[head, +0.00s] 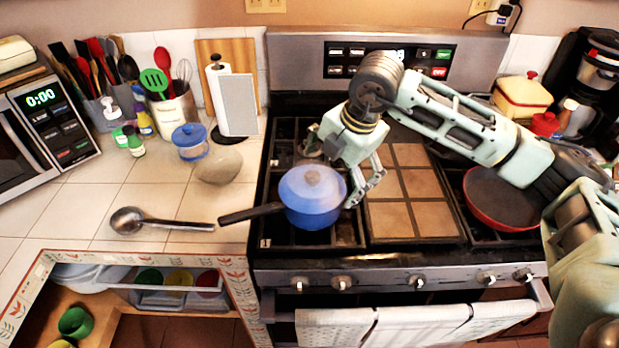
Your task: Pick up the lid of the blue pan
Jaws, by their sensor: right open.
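The blue pan (312,216) stands on the left front burner of the stove, its dark handle pointing left. Its blue lid (312,188) sits on top, with a round greyish knob (312,177) at the middle. My right gripper (332,178) reaches in from the right, above and behind the pan. Its fingers are spread apart, one at the far left side of the lid and one at its right side. Nothing is held between them. I cannot tell whether a finger touches the lid. My left gripper is not in view.
A red pan (502,198) sits on the right burner, below my right arm. A tiled griddle (408,222) fills the stove's middle. A ladle (160,221) and a bowl (219,166) lie on the left counter, near the blue pan's handle. Counter around the ladle is clear.

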